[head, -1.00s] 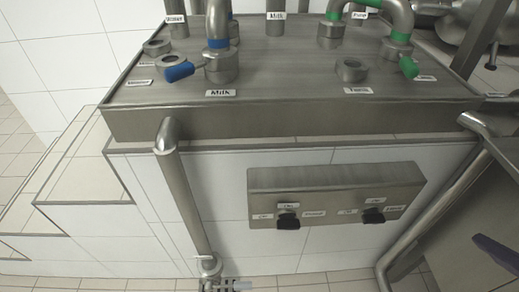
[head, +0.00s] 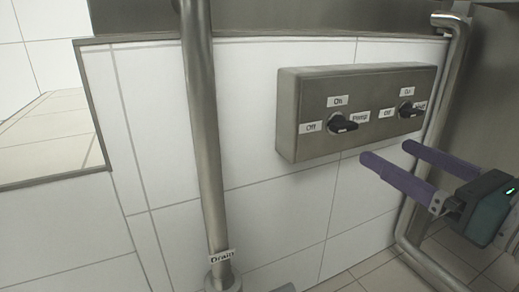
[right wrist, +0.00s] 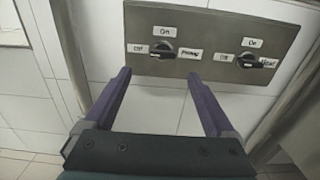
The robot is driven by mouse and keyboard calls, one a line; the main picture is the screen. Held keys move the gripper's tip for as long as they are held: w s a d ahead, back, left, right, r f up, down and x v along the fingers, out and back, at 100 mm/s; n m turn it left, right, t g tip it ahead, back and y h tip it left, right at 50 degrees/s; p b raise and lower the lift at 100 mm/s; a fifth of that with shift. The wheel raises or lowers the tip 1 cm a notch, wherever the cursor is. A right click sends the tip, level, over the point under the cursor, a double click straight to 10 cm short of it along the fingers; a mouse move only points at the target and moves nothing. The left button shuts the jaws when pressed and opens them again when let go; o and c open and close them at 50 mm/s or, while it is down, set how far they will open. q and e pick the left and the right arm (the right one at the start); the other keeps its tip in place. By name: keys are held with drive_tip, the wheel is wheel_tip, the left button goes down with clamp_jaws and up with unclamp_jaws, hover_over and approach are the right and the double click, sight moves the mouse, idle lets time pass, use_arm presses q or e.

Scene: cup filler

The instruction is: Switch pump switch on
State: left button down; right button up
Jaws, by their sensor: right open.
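The pump switch (head: 343,123) is the left black knob on a grey metal switch box (head: 290,115) on the white tiled wall. "On" is above it, "Off" to its left, and a label that seems to read "Pump" to its right. I cannot tell its exact setting. It also shows in the right wrist view (right wrist: 162,52). My right gripper (head: 384,152) is open and empty, with purple fingers. It is below and in front of the box, apart from it. In the right wrist view its fingertips (right wrist: 159,74) spread either side below the pump switch. My left gripper is out of view.
A second black knob (head: 411,110) with similar labels sits right of the pump switch. A vertical pipe (head: 203,140) labelled "Drain" stands left of the box. A bent metal pipe (head: 440,100) runs down on the right. The wall between is clear.

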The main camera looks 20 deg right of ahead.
sight(349, 127)
drive_tip(key=w, duration=0.8)
drive_tip(key=shift+w+r+p, duration=0.15)
drive_tip(key=shift+w+p, duration=0.15)
drive_tip(key=shift+w, duration=0.6)
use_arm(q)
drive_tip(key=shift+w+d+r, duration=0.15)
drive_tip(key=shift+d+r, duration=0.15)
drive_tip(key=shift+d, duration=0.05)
use_arm(e)
drive_tip(key=shift+a, duration=0.1)
drive_tip(key=shift+c, duration=1.2)
drive_tip(key=c, duration=1.1)
drive_tip(key=shift+c, duration=0.2)
